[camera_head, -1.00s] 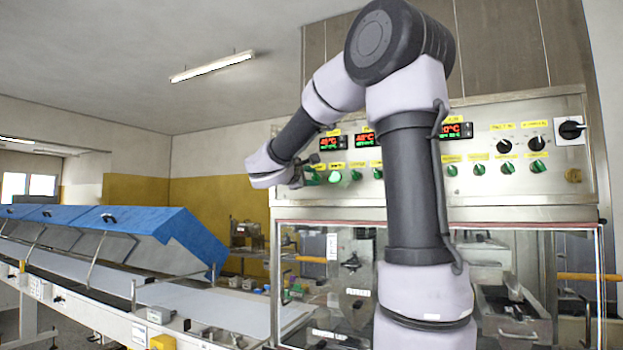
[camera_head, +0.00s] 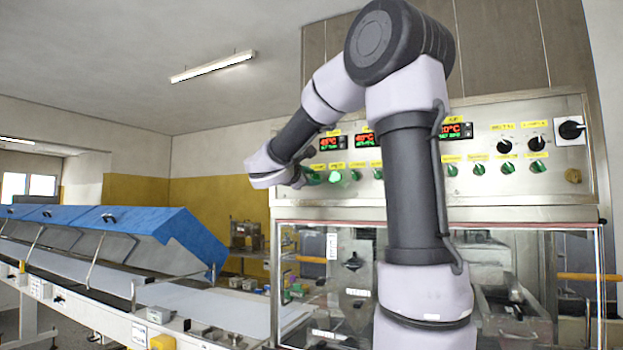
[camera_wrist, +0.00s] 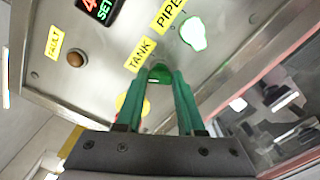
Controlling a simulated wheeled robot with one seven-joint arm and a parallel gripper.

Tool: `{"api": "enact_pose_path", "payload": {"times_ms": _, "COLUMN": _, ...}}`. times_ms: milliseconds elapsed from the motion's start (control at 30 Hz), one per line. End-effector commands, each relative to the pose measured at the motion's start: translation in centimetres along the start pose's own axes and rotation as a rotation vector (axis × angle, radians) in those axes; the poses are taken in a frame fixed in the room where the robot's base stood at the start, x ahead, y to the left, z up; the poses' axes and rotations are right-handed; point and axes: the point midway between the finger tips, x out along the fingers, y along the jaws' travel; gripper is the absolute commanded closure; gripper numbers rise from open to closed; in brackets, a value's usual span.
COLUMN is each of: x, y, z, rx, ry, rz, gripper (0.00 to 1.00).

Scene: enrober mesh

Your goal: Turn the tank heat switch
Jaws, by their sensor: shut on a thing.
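The tank heat switch (camera_wrist: 160,72) is a green knob below the yellow TANK label (camera_wrist: 140,54) in the wrist view. My gripper (camera_wrist: 160,82) has its two green fingers shut on this knob, one on each side. The fingers hide part of the knob, so I cannot tell its exact angle. In the head view my gripper (camera_head: 301,177) is at the left end of the control panel (camera_head: 480,205), and the green switch (camera_head: 314,178) shows just beside it.
The lit green PIPE switch (camera_wrist: 194,32) is close to the right of the tank switch. A brown FAULT lamp (camera_wrist: 77,60) is to the left. Red and green temperature displays (camera_head: 333,143) are above. Glass doors are below the panel. A conveyor with blue covers (camera_head: 150,222) runs along the left.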

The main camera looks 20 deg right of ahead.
Motion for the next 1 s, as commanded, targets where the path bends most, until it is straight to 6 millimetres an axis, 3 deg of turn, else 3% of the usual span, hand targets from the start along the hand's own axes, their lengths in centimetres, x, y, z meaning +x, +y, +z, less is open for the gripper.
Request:
{"api": "enact_pose_path", "payload": {"times_ms": 33, "x": 0.0, "y": -0.1, "z": -0.1, "rx": -0.003, "ry": 0.001, "rz": -0.002, "gripper": 1.0}}
{"api": "enact_pose_path", "payload": {"times_ms": 67, "x": 0.0, "y": -0.1, "z": -0.1, "rx": -0.003, "ry": 0.001, "rz": -0.002, "gripper": 0.59}}
{"api": "enact_pose_path", "payload": {"times_ms": 133, "x": 0.0, "y": -0.1, "z": -0.1, "rx": -0.003, "ry": 0.001, "rz": -0.002, "gripper": 0.32}}
{"api": "enact_pose_path", "payload": {"times_ms": 567, "x": -0.9, "y": 0.0, "z": -0.1, "rx": -0.001, "ry": 0.002, "rz": 0.001, "gripper": 0.32}}
{"api": "enact_pose_path", "payload": {"times_ms": 1000, "x": -8.9, "y": 0.0, "z": -0.1, "rx": -0.001, "ry": 0.003, "rz": 0.001, "gripper": 0.32}}
